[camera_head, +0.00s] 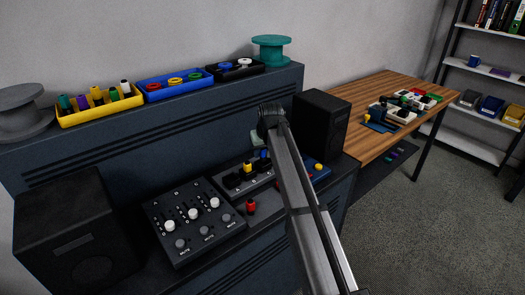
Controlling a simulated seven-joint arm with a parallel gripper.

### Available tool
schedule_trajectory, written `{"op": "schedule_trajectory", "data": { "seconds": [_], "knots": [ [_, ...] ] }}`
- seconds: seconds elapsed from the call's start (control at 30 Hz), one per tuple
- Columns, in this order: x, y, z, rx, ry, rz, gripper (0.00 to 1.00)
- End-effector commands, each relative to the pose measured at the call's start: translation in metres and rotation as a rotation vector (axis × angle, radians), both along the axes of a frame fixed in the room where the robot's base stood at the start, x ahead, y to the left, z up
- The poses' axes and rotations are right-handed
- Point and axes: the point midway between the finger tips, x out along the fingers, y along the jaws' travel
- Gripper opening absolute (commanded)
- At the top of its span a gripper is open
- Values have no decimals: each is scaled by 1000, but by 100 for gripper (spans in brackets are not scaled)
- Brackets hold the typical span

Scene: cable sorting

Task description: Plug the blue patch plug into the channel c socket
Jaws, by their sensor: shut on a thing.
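The dark socket panel (242,181) stands on the console, right of the mixer, with small letters on its front. I can read an A and perhaps a B; channel c is hidden behind my arm. A yellow plug (248,167) stands upright in or on the panel. My gripper (261,146) is above the panel's right part, mostly covered by my own arm. A small blue piece (265,154), which looks like the blue patch plug, shows just below it, and the gripper is shut on it. I cannot tell whether the plug touches a socket. A red plug (251,207) stands in front of the panel.
The fader mixer (194,222) is left of the panel. Black speakers stand at left (75,235) and right (322,125). A blue tray (322,174) with a yellow item is partly behind my arm. Bins and spools line the shelf above. A wooden table (372,92) is at right.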

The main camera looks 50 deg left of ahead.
Motion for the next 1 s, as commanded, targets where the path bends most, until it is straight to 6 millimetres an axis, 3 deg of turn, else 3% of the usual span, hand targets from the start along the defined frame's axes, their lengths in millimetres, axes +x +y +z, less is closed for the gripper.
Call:
{"op": "schedule_trajectory", "data": {
  "seconds": [1.0],
  "knots": [
    [0, 0, -11, 0, 0, 0, 2]
  ]
}}
